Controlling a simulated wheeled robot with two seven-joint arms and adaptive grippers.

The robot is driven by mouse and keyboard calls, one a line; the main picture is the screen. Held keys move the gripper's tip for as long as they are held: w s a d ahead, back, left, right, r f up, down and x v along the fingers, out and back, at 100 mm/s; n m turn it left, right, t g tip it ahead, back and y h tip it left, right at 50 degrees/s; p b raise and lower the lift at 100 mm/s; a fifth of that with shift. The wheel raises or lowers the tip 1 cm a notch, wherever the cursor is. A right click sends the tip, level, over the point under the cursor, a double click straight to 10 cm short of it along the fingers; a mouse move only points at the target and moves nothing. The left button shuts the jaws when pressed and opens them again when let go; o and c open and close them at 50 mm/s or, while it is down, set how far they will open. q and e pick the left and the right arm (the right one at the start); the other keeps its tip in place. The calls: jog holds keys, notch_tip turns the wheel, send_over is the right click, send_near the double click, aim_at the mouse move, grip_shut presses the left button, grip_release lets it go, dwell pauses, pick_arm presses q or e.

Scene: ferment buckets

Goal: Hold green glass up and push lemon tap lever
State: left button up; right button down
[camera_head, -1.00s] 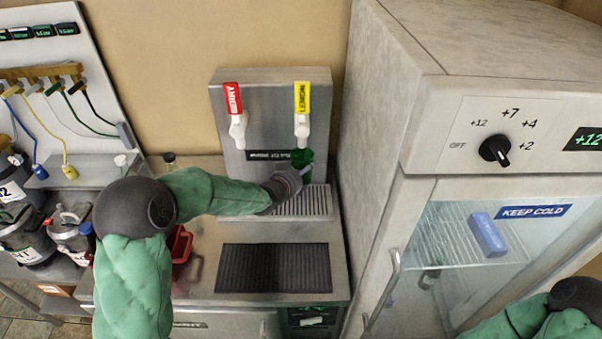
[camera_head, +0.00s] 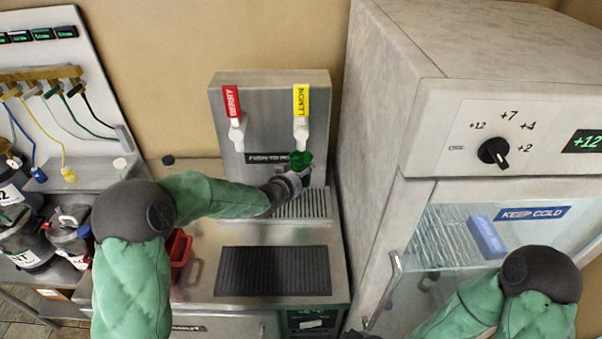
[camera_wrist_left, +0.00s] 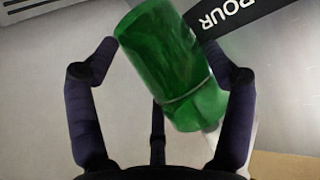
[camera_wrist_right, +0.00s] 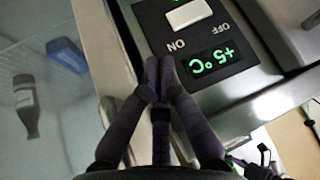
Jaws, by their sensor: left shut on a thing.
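The green glass (camera_head: 300,160) is held under the white spout of the lemon tap (camera_head: 301,132). My left gripper (camera_head: 291,182) is shut around it, with a finger on each side of the glass in the left wrist view (camera_wrist_left: 165,65). The yellow lemon lever (camera_head: 301,101) stands upright above the spout, and nothing touches it. My right gripper shows in the right wrist view (camera_wrist_right: 160,68), with its fingertips together and nothing between them. It is in front of a panel (camera_wrist_right: 200,50) with a switch and a green "+5°C" display, low and away from the lemon lever.
The red berry lever (camera_head: 232,101) is left of the lemon one. A drip grate (camera_head: 303,204) and a dark ribbed mat (camera_head: 272,270) lie below. The fridge (camera_head: 385,130) stands close on the right. A red container (camera_head: 180,250) is beside my left arm.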

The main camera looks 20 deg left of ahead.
jog(key=a+r+n+t+y, duration=0.1)
jog(key=a+r+n+y, duration=0.1)
jog(key=a+r, duration=0.3)
jog(key=a+r+n+t+y, duration=0.1)
jog(key=a+r+n+y, duration=0.1)
jog(key=a+r, duration=0.3)
jog(key=a+r+n+t+y, duration=0.1)
jog(key=a+r+n+y, duration=0.1)
jog(key=a+r+n, duration=0.2)
jog(key=shift+a+r, duration=0.9)
jog(key=shift+r, duration=0.3)
jog(key=w+a+r+m+t+h, duration=0.2)
jog(key=w+r+m+t, duration=0.2)
jog(key=w+r+m, duration=0.4)
jog(key=w+a+r+m+t+h, duration=0.25)
jog(key=w+r+m, duration=0.35)
jog(key=w+r, duration=0.35)
jog(key=w+a+r+m+t, duration=0.1)
jog(key=a+r+m, duration=0.1)
jog(key=r+m, duration=0.65)
jog(key=w+a+r+m+t, duration=0.1)
jog(key=w+r+m+t, duration=0.1)
jog(key=r+m, duration=0.7)
jog(key=shift+n, duration=0.35)
jog(key=shift+a+r+x, duration=0.1)
jog(key=shift+x, duration=1.55)
jog(key=shift+a+r+x, duration=0.15)
jog(key=shift+x, duration=1.55)
